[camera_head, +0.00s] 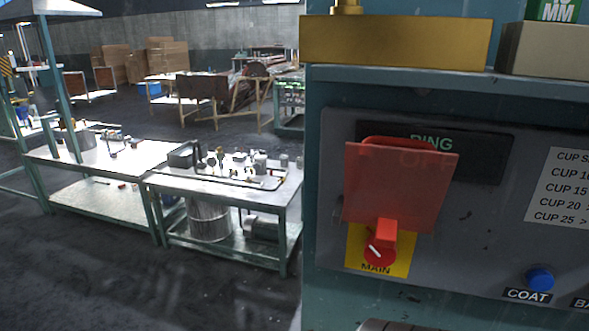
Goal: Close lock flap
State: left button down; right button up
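The lock flap (400,188) is a red, see-through plate on the grey control panel, in the right half of the head view. It stands above a red rotary knob (380,254) with a white mark, on a yellow plate (405,262) labelled MAIN. The knob shows uncovered below the flap. A red bar (410,142) shows at the flap's top edge, and a red block (386,231) at its lower edge. The flap's exact tilt is hard to tell. Neither of my grippers can be made out in this view.
The panel (480,225) also has a dark display (485,155) reading RING and a blue button (540,279) labelled COAT. A brass-coloured block (395,42) sits on the ledge above. A pale object cut off at the bottom edge is unclear. Workbenches (225,178) stand at left.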

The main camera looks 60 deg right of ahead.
aim_at(406, 182)
jog(key=i+z, duration=0.15)
jog(key=i, duration=0.2)
jog(key=i+j+z, duration=0.15)
jog(key=i, duration=0.25)
jog(key=i+z, duration=0.1)
jog(key=z, duration=0.35)
jog(key=i+z, duration=0.15)
jog(key=z, duration=0.25)
jog(key=i+j+z, duration=0.1)
jog(key=z, duration=0.35)
jog(key=i+j+z, duration=0.1)
jog(key=z, duration=0.3)
jog(key=i+z, duration=0.1)
jog(key=z, duration=0.35)
jog(key=j+z, duration=0.1)
jog(key=z, duration=0.3)
jog(key=i+j+z, duration=0.1)
jog(key=z, duration=0.35)
jog(key=i+j+z, duration=0.1)
jog(key=z, duration=0.35)
jog(key=j+z, duration=0.15)
jog(key=z, duration=0.25)
jog(key=j+z, duration=0.15)
jog(key=z, duration=0.3)
jog(key=i+j+z, duration=0.1)
jog(key=j+z, duration=0.25)
jog(key=z, duration=0.15)
jog(key=j+z, duration=0.5)
jog(key=i+l, duration=0.05)
jog(key=l, duration=0.05)
